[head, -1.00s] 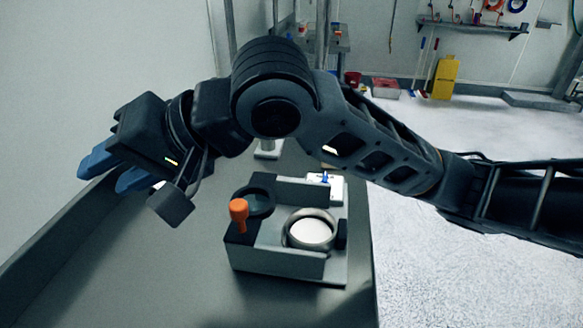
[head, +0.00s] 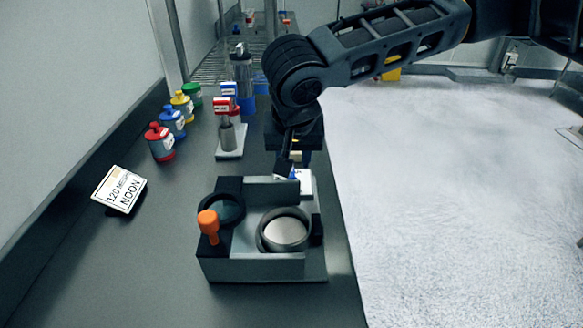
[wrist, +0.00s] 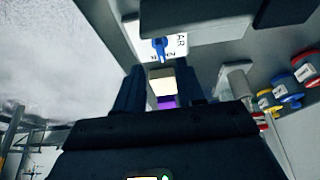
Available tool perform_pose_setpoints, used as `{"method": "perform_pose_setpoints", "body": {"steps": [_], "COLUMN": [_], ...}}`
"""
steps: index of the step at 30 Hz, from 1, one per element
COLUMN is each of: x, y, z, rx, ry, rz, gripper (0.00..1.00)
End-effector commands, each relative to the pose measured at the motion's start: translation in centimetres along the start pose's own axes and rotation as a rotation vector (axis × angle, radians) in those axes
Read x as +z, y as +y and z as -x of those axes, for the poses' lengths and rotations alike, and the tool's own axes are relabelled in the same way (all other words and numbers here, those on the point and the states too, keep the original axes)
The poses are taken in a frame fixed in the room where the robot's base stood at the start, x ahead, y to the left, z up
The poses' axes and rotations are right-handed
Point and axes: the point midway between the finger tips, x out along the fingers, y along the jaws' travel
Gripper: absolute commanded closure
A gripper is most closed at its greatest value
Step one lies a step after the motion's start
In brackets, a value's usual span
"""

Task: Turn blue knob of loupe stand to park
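The blue knob (wrist: 160,46) sits on a white plate with dark letters (wrist: 182,45), only partly readable, in the wrist view. In the head view the white plate (head: 305,182) is at the back right of the grey sifter unit, and the knob (head: 291,173) shows small beside my wrist. My gripper (wrist: 161,78) points at the plate with its two dark blue fingers apart, one on each side below the knob. The gripper (head: 298,160) is partly hidden by my arm in the head view. A pale block with purple beneath shows between the fingers; I cannot tell whether they touch it.
The sifter unit has an orange handle (head: 208,224) and a round pan (head: 285,232). A "120 MESH NOON" card (head: 120,190) stands at left. Red (head: 160,142), blue (head: 172,122) and yellow (head: 182,105) bottles line the wall. The front left counter is clear.

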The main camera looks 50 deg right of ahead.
Motion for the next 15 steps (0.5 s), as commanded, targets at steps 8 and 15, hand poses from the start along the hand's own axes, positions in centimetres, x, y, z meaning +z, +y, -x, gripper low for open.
{"method": "perform_pose_setpoints", "body": {"steps": [8,15], "x": [0.0,0.0], "y": [-0.1,-0.1], "z": [-4.0,-5.3], "rx": [-0.001,-0.002], "ry": [-0.001,-0.001], "rz": [0.001,0.002], "gripper": [0.62,0.62]}}
